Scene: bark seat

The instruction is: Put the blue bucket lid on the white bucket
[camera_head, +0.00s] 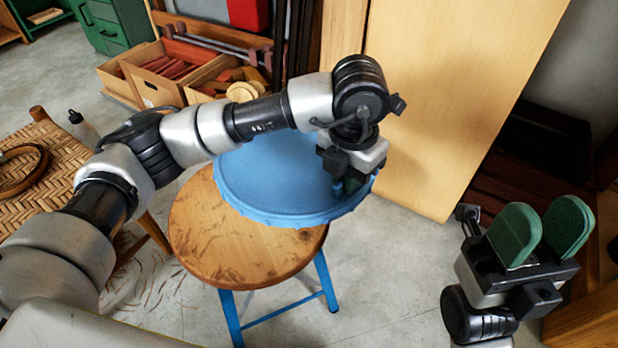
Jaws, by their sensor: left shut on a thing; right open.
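The blue bucket lid (275,180) is a wide round disc with a ridged rim. It appears above and partly over the round wooden stool (225,245); I cannot tell the gap between them. My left gripper (350,184) is shut on the lid at its right edge, and my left arm crosses over the lid's far side. My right gripper (543,225) is open and empty at the lower right, its green pads pointing up, well apart from the lid. I see no white bucket in this view.
The stool has blue legs. A woven seat (65,160) with a ring-shaped thing on it stands at the left, near a bottle (82,128). Wooden crates (165,82) stand behind my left arm. A tall wooden panel (455,90) stands behind the lid. Floor shows between stool and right gripper.

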